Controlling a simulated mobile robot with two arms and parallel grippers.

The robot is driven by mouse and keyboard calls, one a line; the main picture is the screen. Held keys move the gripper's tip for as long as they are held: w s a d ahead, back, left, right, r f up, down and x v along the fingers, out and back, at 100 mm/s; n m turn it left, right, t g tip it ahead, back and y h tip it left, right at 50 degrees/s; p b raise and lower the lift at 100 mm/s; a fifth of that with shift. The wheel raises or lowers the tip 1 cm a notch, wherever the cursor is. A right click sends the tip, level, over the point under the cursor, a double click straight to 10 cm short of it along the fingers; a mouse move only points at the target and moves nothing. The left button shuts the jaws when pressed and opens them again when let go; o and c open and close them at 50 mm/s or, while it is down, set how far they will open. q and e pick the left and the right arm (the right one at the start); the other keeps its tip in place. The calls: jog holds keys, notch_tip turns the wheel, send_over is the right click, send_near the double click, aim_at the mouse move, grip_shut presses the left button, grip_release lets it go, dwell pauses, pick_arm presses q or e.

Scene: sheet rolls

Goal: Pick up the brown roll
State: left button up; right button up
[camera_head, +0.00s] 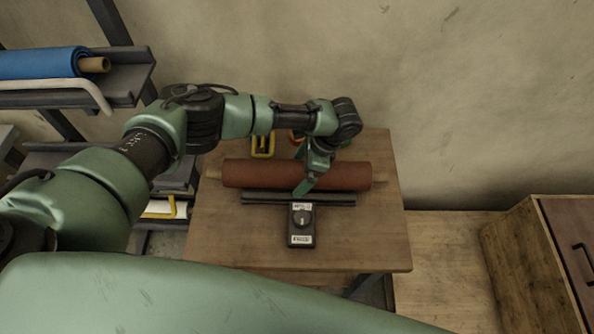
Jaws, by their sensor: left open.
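The brown roll (345,175) is a reddish-brown sheet roll lying crosswise on the wooden table (370,240), with its pale core showing at both ends. My left gripper (304,187) reaches down over the middle of the roll from the back and is open. Its green finger covers a small part of the roll. I cannot tell whether the fingers touch it. My right gripper is not in view.
A black bar (265,198) and a dark device with a dial and white labels (301,228) lie just in front of the roll. A yellow-framed item (263,143) stands behind it. A blue roll (40,63) rests on the left shelf. A wooden cabinet (535,260) stands at the right.

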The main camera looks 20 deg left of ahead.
pick_arm(q)
jog(key=shift+a+f, duration=0.15)
jog(key=shift+f, duration=0.4)
jog(key=c, duration=2)
jog(key=shift+w+r, duration=0.25)
jog(key=shift+r, duration=0.45)
jog(key=shift+s+r+b, duration=0.15)
jog(key=shift+r+b, duration=1.3)
jog(key=shift+r, duration=8.05)
